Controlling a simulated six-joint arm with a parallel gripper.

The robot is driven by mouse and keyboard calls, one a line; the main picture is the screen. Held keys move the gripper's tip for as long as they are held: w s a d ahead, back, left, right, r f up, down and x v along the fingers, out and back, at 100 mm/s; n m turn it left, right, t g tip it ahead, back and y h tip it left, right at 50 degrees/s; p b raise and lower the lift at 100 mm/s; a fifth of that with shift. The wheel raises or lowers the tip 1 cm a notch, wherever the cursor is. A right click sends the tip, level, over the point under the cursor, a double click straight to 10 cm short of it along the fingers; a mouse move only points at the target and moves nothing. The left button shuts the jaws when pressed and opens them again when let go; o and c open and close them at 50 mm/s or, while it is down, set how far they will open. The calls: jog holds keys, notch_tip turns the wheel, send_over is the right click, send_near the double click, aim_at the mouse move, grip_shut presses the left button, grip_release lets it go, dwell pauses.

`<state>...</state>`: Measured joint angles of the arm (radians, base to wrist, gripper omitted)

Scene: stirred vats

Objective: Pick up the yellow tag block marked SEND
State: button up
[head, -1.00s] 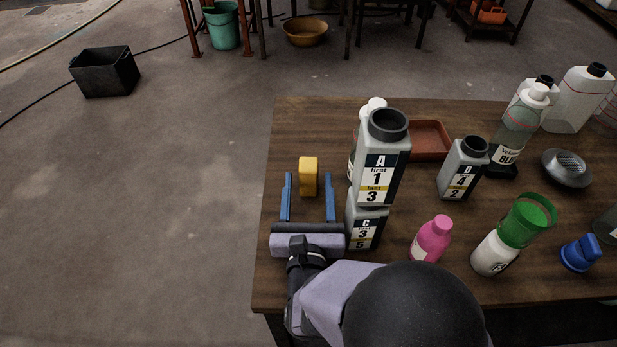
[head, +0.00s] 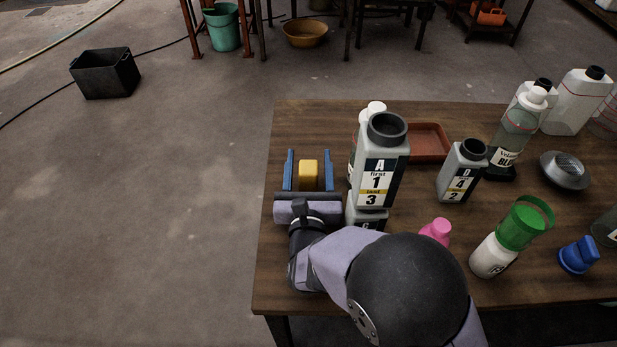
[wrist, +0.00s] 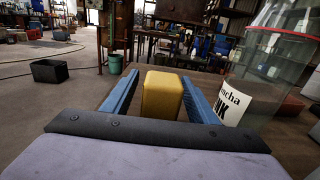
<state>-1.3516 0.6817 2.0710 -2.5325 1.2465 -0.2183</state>
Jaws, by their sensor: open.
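The yellow block (head: 308,174) stands on the wooden table near its left edge. No marking on it can be read from these views. My gripper (head: 308,158) is open, with one blue finger on each side of the block. In the wrist view the block (wrist: 162,96) sits between the two blue fingers of the gripper (wrist: 158,84), with a visible gap on each side. The lower part of the block is hidden behind the gripper's palm in both views.
A grey container marked A (head: 378,165) stands close to the right of my gripper, above a partly hidden one. A red tray (head: 428,143), a container marked D (head: 462,172), a pink bottle (head: 436,231) and a green-topped bottle (head: 520,225) stand further right.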

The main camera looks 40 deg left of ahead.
jog(key=c, duration=1.2)
jog(key=shift+r, duration=0.1)
jog(key=shift+r, duration=1.05)
jog(key=shift+s+d+r, duration=0.2)
jog(key=shift+s+r, duration=0.1)
jog(key=shift+r, duration=0.35)
jog(key=v, duration=1.4)
jog(key=shift+s+d+r, duration=0.25)
jog(key=shift+s, duration=0.05)
jog(key=shift+s+d+f+p, duration=0.1)
jog(key=shift+s+d+p, duration=0.15)
jog(key=shift+p, duration=0.8)
jog(key=p+v, duration=0.1)
jog(key=p, duration=0.2)
jog(key=shift+s+d, duration=0.2)
